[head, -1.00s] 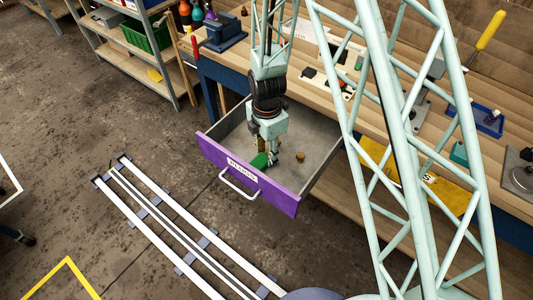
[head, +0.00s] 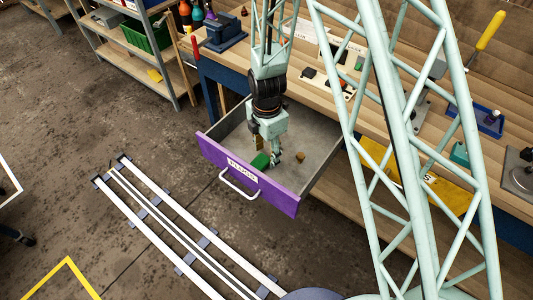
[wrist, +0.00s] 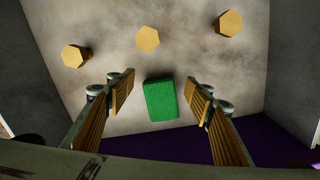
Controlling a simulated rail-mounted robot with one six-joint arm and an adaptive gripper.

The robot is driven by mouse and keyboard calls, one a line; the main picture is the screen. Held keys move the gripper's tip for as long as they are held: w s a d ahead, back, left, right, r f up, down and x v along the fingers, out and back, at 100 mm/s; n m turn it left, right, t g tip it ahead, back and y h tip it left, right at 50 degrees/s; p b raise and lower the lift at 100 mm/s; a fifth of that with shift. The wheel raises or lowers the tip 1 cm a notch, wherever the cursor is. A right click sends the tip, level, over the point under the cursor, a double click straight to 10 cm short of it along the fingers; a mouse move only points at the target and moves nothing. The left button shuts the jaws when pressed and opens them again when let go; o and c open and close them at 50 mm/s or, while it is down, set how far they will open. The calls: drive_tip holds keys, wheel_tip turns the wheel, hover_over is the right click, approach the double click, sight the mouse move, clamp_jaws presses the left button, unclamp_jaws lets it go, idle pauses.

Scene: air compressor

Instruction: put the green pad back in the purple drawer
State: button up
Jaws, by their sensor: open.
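The purple-fronted drawer (head: 280,197) stands pulled open, with a white handle and a label on its front. Its grey floor shows in the wrist view (wrist: 190,60). The green pad (head: 261,160) is inside the drawer near its front wall. In the wrist view the green pad (wrist: 161,100) lies between and beyond the two fingers, with a gap on either side. My gripper (head: 267,150) reaches down into the drawer. In the wrist view my gripper (wrist: 165,82) is open with its fingers wide apart. Whether the pad touches the drawer floor is hard to tell.
Several brass hex pieces lie on the drawer floor, one of them (wrist: 148,39) just beyond the pad. A wooden workbench (head: 345,97) with tools stands behind the drawer. A shelf with a green crate (head: 146,36) is at the back left. Floor rails (head: 190,229) lie in front.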

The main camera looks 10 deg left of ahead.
wheel_tip(320, 180, up, 12)
drive_tip(key=p, duration=0.1)
drive_tip(key=shift+f, duration=0.2)
idle(0.5)
idle(0.6)
drive_tip(key=shift+r, duration=0.1)
wheel_tip(320, 180, up, 15)
drive_tip(key=m, duration=0.6)
hover_over(267, 156)
drive_tip(key=d, duration=0.9)
drive_tip(key=s+d+r+m+t, duration=0.1)
drive_tip(key=s+d+r+m, duration=0.35)
drive_tip(key=r, duration=0.25)
drive_tip(key=s+d+r+m+t, duration=0.1)
drive_tip(key=s+d+r+m, duration=0.2)
drive_tip(key=d+r, duration=0.35)
drive_tip(key=s+d+r+m, duration=0.4)
drive_tip(key=s, duration=0.4)
drive_tip(key=s+d+r+m+t, duration=0.1)
drive_tip(key=s+d+r+m, duration=0.3)
drive_tip(key=s, duration=0.3)
drive_tip(key=s+d+r+m, duration=0.4)
drive_tip(key=s+d+m, duration=0.1)
drive_tip(key=s, duration=0.3)
drive_tip(key=shift+s+d+m+t, duration=0.15)
drive_tip(key=shift+s+m+t, duration=0.15)
drive_tip(key=shift+m, duration=0.05)
